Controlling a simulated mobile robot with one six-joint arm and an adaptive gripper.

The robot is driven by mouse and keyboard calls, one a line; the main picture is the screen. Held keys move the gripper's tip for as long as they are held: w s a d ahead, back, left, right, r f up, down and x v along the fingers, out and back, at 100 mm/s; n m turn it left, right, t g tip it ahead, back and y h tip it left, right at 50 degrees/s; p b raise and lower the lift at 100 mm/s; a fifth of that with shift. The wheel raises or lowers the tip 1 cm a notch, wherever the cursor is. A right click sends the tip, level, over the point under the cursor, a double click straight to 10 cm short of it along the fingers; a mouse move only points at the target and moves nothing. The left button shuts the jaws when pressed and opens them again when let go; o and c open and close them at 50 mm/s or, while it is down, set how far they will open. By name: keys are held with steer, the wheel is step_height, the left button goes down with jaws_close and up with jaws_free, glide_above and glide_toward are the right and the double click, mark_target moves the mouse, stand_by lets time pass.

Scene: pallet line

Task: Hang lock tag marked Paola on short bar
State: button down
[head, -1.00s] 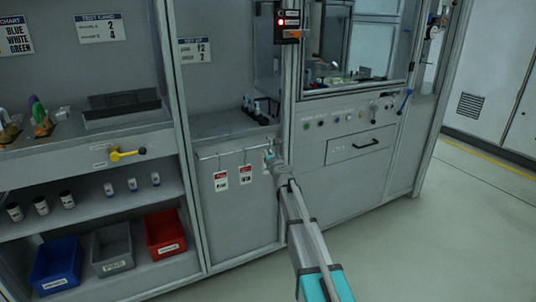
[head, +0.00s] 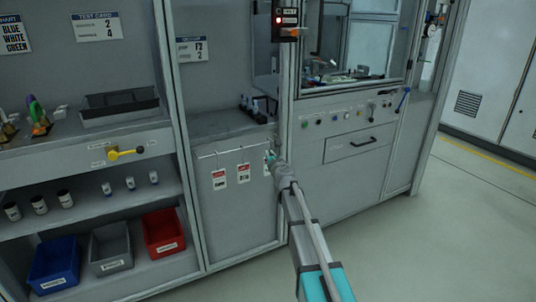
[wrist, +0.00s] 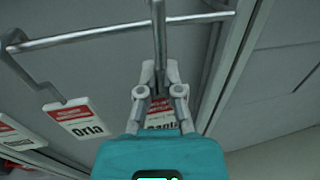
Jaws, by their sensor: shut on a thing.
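The lock tag marked Paola (wrist: 162,121) is mostly hidden behind my gripper's fingers in the wrist view; only part of its lettering shows. My gripper (wrist: 160,74) is shut on it, with a thin metal rod running up from between the fingertips past the bar (wrist: 120,32). I cannot tell whether the tag hangs from the bar. In the head view my gripper (head: 270,157) is at the right end of the bar (head: 224,151), in front of the grey panel. A tag marked Orla (wrist: 80,118) hangs beside it on the left.
Another red-and-white tag (head: 219,180) hangs farther left on the bar. A cabinet upright (head: 285,130) stands close to the right of my gripper. Blue, grey and red bins (head: 164,233) sit on the lower left shelf. The floor at right is clear.

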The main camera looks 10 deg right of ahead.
steer(key=s+d, duration=0.3)
steer(key=s, duration=0.6)
stand_by(1.9)
stand_by(0.5)
steer(key=s+a+r+p, duration=0.1)
steer(key=a+r+p, duration=0.7)
steer(key=r+p, duration=1.2)
steer(key=a+r+p, duration=0.8)
steer(key=r+p, duration=1.2)
steer(key=s+a+r+p, duration=0.1)
steer(key=a+r+p, duration=0.7)
steer(key=r+p, duration=1.2)
steer(key=shift+s+a, duration=0.25)
steer(key=shift+s, duration=0.05)
